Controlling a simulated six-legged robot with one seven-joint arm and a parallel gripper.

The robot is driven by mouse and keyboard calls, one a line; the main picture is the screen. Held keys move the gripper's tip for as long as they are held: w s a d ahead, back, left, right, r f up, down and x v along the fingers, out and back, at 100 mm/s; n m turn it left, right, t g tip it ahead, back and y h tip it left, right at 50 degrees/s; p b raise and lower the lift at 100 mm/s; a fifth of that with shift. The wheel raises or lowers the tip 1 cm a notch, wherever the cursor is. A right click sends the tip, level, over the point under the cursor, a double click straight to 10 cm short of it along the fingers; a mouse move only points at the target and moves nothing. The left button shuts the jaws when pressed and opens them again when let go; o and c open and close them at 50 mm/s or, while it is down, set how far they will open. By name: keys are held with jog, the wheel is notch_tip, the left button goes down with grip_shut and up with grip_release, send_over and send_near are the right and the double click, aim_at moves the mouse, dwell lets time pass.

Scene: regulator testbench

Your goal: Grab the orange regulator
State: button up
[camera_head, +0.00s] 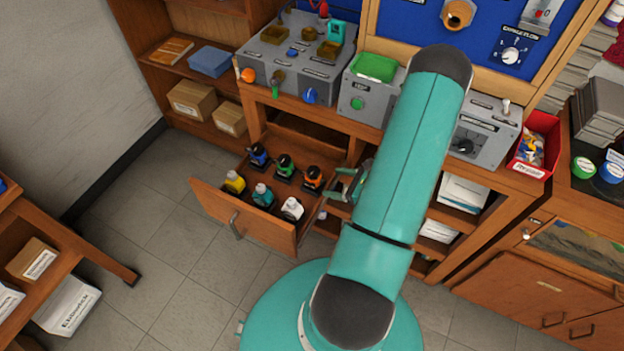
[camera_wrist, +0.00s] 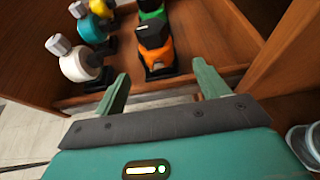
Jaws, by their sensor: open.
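The orange regulator (camera_head: 313,178) stands in the open wooden drawer, at the right end of the back row. In the wrist view the orange regulator (camera_wrist: 155,51) has a black top and black base and stands just beyond my gripper's fingers. My gripper (camera_head: 348,184) is at the drawer's right side, to the right of the orange regulator. In the wrist view my gripper (camera_wrist: 162,82) is open and empty, its two green fingers spread either side of the orange regulator's line. The fingers do not touch it.
The drawer (camera_head: 248,220) also holds a green regulator (camera_head: 284,167), a blue one (camera_head: 258,156), and white (camera_head: 292,209), teal (camera_head: 263,195) and yellow (camera_head: 234,182) items. The drawer's wooden walls stand close around them. The bench with grey control boxes (camera_head: 300,65) is behind.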

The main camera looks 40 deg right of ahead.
aim_at(312, 178)
jog(key=x, duration=0.9)
jog(key=shift+w+a+r, duration=0.1)
jog(key=shift+a+r, duration=0.05)
jog(key=shift+a, duration=0.05)
jog(key=c, duration=1.5)
jog(key=shift+o, duration=0.2)
jog(key=shift+r, duration=0.1)
